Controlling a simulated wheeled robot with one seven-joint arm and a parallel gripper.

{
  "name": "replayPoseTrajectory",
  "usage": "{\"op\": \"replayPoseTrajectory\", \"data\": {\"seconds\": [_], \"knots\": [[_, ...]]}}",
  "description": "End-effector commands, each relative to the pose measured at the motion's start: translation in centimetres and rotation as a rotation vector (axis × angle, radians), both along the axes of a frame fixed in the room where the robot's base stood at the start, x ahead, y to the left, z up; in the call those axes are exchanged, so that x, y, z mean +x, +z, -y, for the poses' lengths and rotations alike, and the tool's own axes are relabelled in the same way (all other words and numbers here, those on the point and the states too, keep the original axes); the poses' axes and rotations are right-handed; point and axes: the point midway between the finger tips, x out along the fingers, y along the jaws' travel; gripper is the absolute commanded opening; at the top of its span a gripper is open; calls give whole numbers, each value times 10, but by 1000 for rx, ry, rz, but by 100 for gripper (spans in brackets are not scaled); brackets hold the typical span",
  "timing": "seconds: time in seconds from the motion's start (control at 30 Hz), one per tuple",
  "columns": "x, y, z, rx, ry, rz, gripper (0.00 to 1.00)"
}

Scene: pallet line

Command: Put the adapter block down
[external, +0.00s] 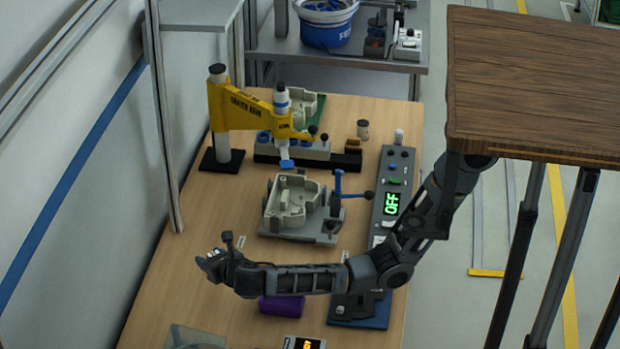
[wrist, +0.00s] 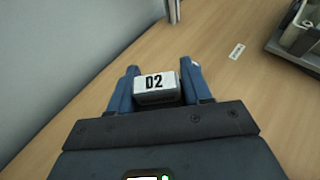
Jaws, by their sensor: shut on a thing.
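The adapter block (wrist: 157,88) is a small light-grey block with a white top marked "02". It shows in the wrist view between the two blue fingers of my gripper (wrist: 160,85), which is shut on it. In the external view my gripper (external: 212,262) is at the left end of the arm, over the left part of the wooden table (external: 170,290). The block is too small there to make out clearly. I cannot tell whether the block touches the table.
A grey fixture with a pale casting (external: 292,203) stands beyond the arm. A yellow-armed press (external: 245,108) is at the back left. A purple block (external: 282,307) lies just in front of the forearm. A control panel (external: 393,190) reads "OFF". Bare wood surrounds my gripper.

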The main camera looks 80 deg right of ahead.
Motion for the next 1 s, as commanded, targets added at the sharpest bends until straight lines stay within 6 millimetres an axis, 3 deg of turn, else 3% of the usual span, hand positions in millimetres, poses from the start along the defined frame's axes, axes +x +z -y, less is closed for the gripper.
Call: {"op": "replayPoseTrajectory", "data": {"seconds": [0.2, 0.4, 0.63, 1.0], "knots": [[18, -26, -42, -3, 1, -1, 17], [27, -42, -63, -1, -2, 0, 17], [28, -51, -67, 1, -3, 1, 17], [28, -85, -66, 0, -3, 1, 17]]}}
